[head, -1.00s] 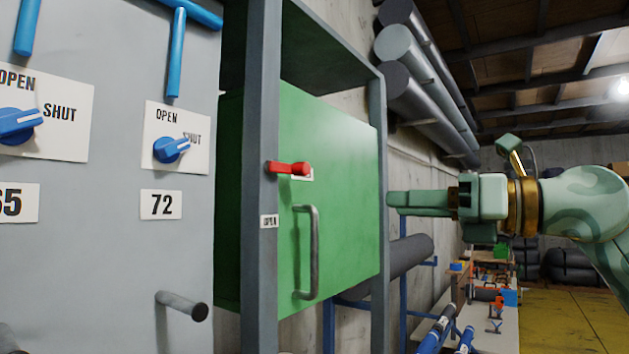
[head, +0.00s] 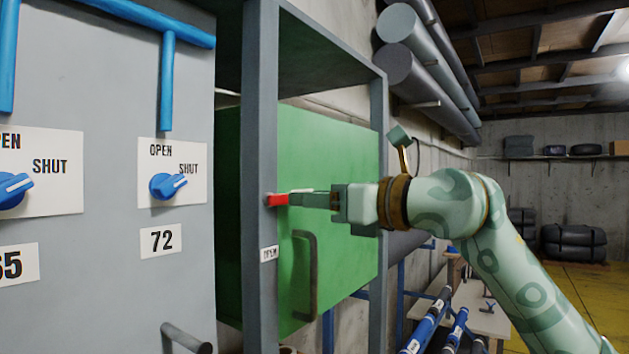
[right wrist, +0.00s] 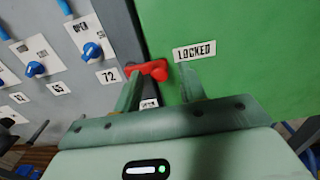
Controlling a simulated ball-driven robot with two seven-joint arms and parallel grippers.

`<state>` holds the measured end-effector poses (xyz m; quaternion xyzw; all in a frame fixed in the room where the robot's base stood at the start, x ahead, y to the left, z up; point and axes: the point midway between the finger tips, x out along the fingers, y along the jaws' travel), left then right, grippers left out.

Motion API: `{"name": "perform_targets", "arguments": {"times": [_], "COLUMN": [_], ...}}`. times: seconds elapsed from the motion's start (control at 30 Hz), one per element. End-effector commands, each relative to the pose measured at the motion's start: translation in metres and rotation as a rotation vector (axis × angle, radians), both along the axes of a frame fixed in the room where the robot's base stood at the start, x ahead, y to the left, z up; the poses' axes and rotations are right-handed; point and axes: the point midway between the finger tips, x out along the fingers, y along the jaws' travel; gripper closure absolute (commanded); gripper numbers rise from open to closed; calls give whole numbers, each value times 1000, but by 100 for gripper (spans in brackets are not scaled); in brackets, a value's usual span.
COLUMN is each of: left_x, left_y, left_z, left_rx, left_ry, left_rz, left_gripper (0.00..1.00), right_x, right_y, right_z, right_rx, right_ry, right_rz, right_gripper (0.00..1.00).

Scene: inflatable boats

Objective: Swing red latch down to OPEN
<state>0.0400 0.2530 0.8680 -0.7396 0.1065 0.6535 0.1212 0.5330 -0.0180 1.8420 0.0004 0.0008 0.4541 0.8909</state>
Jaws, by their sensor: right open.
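The red latch (head: 279,199) sits on the grey frame post and points right, across the edge of the green door (head: 345,160). The right wrist view also shows the red latch (right wrist: 152,70), beside a LOCKED label (right wrist: 195,50) on the door. My right gripper (head: 297,199) is at the latch's free end. In the right wrist view its open fingers (right wrist: 158,82) stand either side of the latch's end; contact cannot be told. An OPEN label (head: 269,254) is on the post below the latch. My left gripper is not in view.
A vertical door handle (head: 311,275) stands out below the latch. A grey panel (head: 100,100) with blue knobs (head: 167,185) and blue pipes is at the left. Grey rolls (head: 425,80) are stacked at the upper right. A workbench (head: 480,310) stands beyond my right arm.

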Motion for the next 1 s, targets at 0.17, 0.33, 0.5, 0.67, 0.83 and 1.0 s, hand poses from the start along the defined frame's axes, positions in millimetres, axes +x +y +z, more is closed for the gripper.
{"name": "perform_targets", "arguments": {"times": [0.17,0.33,0.5,0.67,0.83,1.0], "left_x": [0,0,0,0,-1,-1], "left_y": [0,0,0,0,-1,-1], "left_z": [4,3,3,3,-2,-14], "left_rx": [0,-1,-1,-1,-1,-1], "left_ry": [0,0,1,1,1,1], "left_rz": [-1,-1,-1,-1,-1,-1], "left_gripper": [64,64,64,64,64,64], "right_x": [4,4,4,4,4,4], "right_y": [6,5,5,5,5,5], "right_z": [0,-1,-1,-1,-3,-8], "right_rx": [1,0,0,1,14,55], "right_ry": [-1,0,0,1,18,75], "right_rz": [-1,-1,-1,-1,-1,-1], "right_gripper": [59,59,100,100,100,100]}}
